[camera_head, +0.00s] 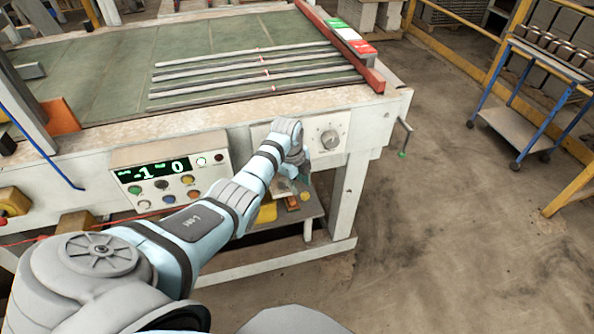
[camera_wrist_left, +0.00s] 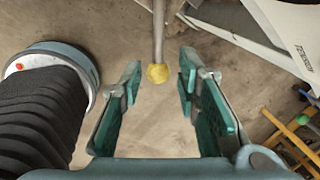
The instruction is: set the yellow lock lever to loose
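The yellow ball knob (camera_wrist_left: 157,74) of the lock lever sits at the end of a thin grey rod in the left wrist view. My left gripper (camera_wrist_left: 160,66) is open, with a teal finger on each side of the knob in the picture. Gaps show between the knob and both fingers; I cannot tell how deep it lies between them. My right gripper is not in view.
A control panel (camera_head: 165,172) with a lit display is left of my forearm. A grey dial (camera_head: 330,139) is just right of my wrist. A crank with a green knob (camera_head: 403,154) hangs at the table's right end. A lower shelf (camera_head: 312,207) holds small items.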

